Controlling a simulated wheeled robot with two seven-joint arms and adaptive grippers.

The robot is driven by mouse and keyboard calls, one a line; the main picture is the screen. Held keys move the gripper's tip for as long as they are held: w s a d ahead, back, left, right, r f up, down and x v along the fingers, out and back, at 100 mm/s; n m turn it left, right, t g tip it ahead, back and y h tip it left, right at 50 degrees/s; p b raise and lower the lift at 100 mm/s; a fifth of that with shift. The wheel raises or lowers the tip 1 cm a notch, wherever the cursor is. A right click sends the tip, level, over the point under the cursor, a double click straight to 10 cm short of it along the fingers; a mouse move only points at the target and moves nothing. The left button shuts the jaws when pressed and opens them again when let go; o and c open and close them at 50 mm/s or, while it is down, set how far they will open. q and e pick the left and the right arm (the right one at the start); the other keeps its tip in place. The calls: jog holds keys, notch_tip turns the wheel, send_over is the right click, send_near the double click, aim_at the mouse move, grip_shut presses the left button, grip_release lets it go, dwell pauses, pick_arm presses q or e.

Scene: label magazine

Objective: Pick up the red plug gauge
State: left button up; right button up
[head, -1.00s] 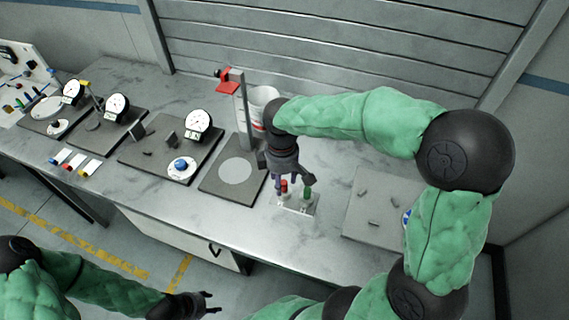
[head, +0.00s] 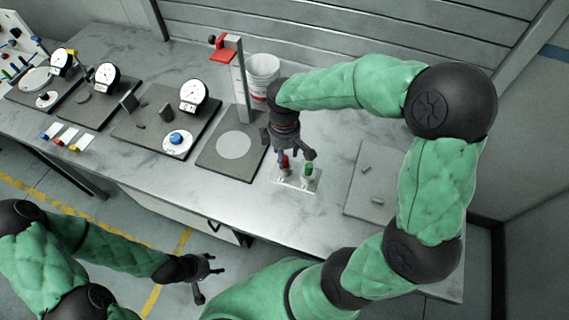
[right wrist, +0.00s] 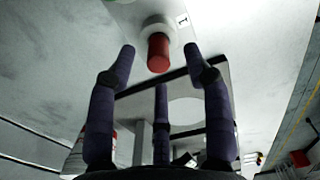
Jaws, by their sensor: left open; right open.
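The red plug gauge (head: 284,162) stands upright in a small light holder plate (head: 297,183) on the bench, beside a green plug gauge (head: 308,169). In the right wrist view the red gauge (right wrist: 158,53) shows as a red cylinder in a white collar. My right gripper (head: 294,157) is open at the red gauge, its fingers partly covering it in the head view. In the wrist view its fingers (right wrist: 161,66) are spread on either side of the gauge, with visible gaps. My left gripper (head: 207,272) is open and empty in front of the bench.
A grey board with a pale disc (head: 234,145) and a post with a red clamp (head: 229,50) stand left of the holder. A white bucket (head: 263,66) is behind. A grey mat (head: 371,181) with small parts lies right. Dial gauges (head: 194,95) stand further left.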

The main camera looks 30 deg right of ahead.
aim_at(285, 157)
notch_tip(285, 157, down, 4)
jog(key=shift+d+b, duration=0.1)
jog(key=shift+b, duration=0.45)
grip_shut()
jog(key=shift+r, duration=0.15)
